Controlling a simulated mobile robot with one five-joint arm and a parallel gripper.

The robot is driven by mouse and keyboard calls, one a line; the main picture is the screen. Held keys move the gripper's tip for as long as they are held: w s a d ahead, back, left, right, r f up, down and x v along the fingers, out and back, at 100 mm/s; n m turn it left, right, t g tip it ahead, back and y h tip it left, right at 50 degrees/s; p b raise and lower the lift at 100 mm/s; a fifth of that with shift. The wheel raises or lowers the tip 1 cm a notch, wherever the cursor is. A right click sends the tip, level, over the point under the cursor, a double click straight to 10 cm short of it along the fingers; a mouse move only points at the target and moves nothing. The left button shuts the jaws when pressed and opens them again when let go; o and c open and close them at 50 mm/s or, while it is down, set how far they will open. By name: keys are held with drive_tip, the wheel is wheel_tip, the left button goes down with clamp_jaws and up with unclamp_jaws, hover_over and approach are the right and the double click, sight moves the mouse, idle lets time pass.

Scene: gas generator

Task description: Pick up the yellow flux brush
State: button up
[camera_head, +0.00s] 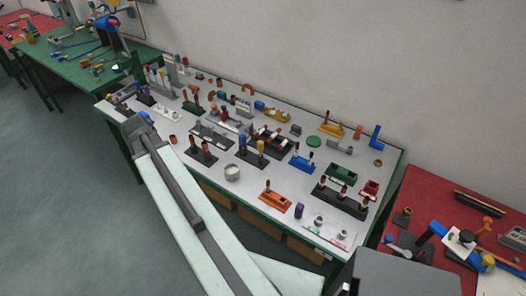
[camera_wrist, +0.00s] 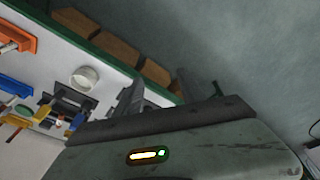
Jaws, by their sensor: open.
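A slim yellow-handled tool, apparently the yellow flux brush (camera_head: 262,147), stands upright in a dark rack (camera_head: 251,159) beside a blue-handled one, mid-table. In the wrist view the yellow handle (camera_wrist: 43,111) shows at the left, next to the blue handle, in the black rack (camera_wrist: 72,101). Its bristles cannot be made out. My gripper (camera_wrist: 160,82) is open and empty, with its two dark fingers apart, beyond the table's front edge. The brush is well to the left of the fingers in the wrist view. In the head view my arm reaches along the table's front left.
The white table (camera_head: 215,185) holds several racks and parts close around the brush rack. Wooden boxes (camera_wrist: 115,47) sit below the edge. Open floor (camera_head: 70,200) lies at the left.

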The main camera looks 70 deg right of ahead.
sight(261, 144)
drive_tip(key=s+d+f+m+b, duration=0.1)
drive_tip(key=s+d+m, duration=0.2)
drive_tip(key=s+d, duration=0.6)
drive_tip(key=s+d+f+m+g+h+b, duration=0.1)
drive_tip(key=s+d+m, duration=0.3)
drive_tip(key=s+d, duration=0.5)
drive_tip(key=s+d+f+m+h+b, duration=0.1)
drive_tip(key=s+d+f+m+b, duration=0.2)
drive_tip(key=s+d, duration=0.6)
drive_tip(key=shift+s+d+g, duration=0.15)
drive_tip(key=shift+d+g, duration=0.25)
drive_tip(key=shift+d, duration=0.65)
drive_tip(key=b+x, duration=0.5)
drive_tip(key=shift+w+d+f+b, duration=0.2)
drive_tip(key=shift+w+d+b, duration=0.1)
drive_tip(key=shift+w+d, duration=0.1)
drive_tip(key=shift+s+r, duration=0.1)
drive_tip(key=shift+r, duration=0.1)
clamp_jaws()
